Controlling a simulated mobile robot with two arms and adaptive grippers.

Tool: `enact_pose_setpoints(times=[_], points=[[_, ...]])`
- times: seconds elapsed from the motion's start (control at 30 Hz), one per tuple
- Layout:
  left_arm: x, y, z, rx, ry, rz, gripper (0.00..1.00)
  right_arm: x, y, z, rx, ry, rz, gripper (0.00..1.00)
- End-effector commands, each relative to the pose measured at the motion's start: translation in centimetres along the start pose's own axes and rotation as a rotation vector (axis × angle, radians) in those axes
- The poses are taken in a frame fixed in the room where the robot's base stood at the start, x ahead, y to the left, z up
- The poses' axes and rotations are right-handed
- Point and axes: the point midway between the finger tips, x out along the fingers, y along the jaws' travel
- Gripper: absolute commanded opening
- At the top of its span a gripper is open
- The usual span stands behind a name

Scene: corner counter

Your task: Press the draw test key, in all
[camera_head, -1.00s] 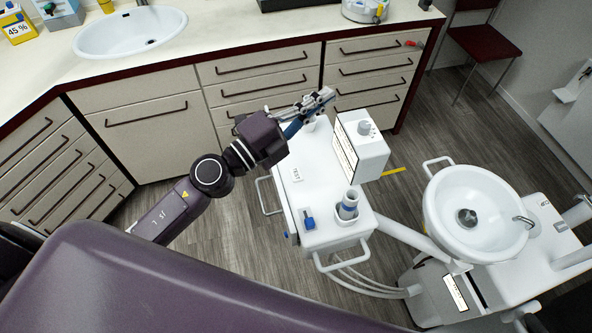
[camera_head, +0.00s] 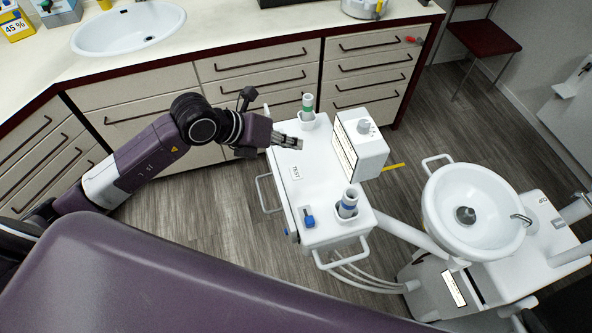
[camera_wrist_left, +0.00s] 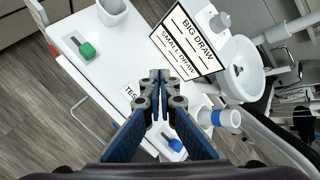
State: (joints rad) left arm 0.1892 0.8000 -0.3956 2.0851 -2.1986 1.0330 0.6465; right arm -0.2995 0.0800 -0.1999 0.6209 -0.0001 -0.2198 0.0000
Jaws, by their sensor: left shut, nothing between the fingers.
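The white treatment unit (camera_head: 318,190) has a TEST label (camera_head: 296,172) on its top, also in the left wrist view (camera_wrist_left: 130,91). A blue key (camera_head: 309,217) sits nearer me on the same top; it also shows in the left wrist view (camera_wrist_left: 175,145). The left wrist view shows a green key (camera_wrist_left: 87,50) on a grey slot at the far end, hidden by my gripper in the head view. My left gripper (camera_head: 299,143) is shut and empty above the top, just beyond the TEST label. Whether it touches anything is unclear. My right gripper is not in view.
A white box (camera_head: 361,146) with a knob stands along the top's right side; its sign (camera_wrist_left: 185,42) reads BIG DRAW, SMALL DRAW. Holders with a green (camera_head: 308,105) and a blue tube (camera_head: 348,203) stand at the ends. A basin (camera_head: 470,210) is at right.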

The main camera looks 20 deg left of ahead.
Motion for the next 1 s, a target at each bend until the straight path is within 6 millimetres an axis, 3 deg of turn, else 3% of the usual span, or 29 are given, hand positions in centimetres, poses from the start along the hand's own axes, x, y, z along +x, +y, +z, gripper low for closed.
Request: enact_pose_setpoints(times=[0.37,0.8,1.0], points=[[0.9,0.6,-0.7,-0.002,0.001,-0.002,0.00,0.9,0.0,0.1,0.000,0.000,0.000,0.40],[5.1,3.6,-3.7,-0.002,0.001,-0.003,0.00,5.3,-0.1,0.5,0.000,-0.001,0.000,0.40],[6.2,4.4,-4.5,-0.001,-0.001,-0.003,0.00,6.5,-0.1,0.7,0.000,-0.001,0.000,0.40]])
